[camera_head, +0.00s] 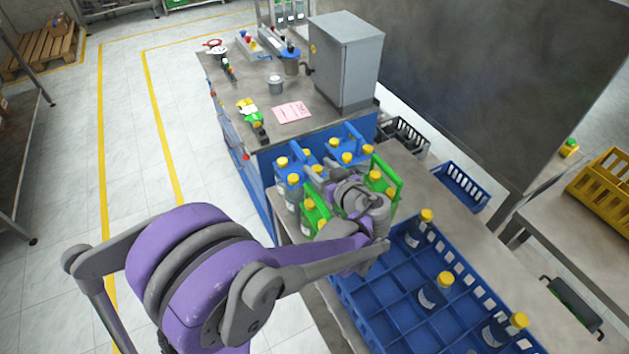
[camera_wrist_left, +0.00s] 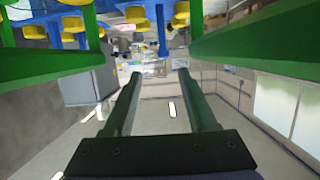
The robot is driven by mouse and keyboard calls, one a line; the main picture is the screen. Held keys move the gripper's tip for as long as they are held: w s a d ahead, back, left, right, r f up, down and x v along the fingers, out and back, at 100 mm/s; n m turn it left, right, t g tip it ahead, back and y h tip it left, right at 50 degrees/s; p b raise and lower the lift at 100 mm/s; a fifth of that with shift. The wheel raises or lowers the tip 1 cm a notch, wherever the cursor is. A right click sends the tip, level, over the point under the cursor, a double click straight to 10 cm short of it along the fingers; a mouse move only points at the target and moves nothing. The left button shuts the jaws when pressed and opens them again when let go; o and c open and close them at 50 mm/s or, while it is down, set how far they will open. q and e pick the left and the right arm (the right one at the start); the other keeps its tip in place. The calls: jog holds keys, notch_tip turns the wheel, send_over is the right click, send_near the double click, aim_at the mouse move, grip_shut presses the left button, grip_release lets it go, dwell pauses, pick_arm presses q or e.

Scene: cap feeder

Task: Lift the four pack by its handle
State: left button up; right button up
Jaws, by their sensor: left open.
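Several four packs of bottles with yellow caps stand together on the bench, in blue carriers (camera_head: 348,133) and green carriers (camera_head: 305,192). My left gripper (camera_head: 318,174) is over the packs, between the green uprights and close to the blue carriers; my wrist hides part of them. In the left wrist view its two fingers (camera_wrist_left: 160,74) are apart with nothing held between them. Green bars run on both sides there, and a blue carrier part (camera_wrist_left: 162,38) shows beyond the fingertips. I cannot tell whether the fingers touch any handle. My right gripper does not show.
A blue divided crate (camera_head: 385,303) with a few bottles stands in front of the packs. A grey cabinet (camera_head: 345,60) stands behind, beside a pink sheet (camera_head: 292,112) and a grey cup (camera_head: 275,85). A small blue basket (camera_head: 461,187) lies to the right.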

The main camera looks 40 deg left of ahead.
pick_arm(q)
send_near(298, 149)
jog(key=a+f, duration=0.1)
jog(key=w+a, duration=0.1)
jog(key=shift+a+f, duration=0.35)
jog(key=shift+w+a+f, duration=0.2)
jog(key=shift+w+a, duration=0.25)
jog(key=shift+w, duration=0.05)
jog(key=x, duration=0.6)
jog(key=shift+d, duration=0.1)
grip_shut()
jog(key=shift+r, duration=0.1)
dwell(0.5)
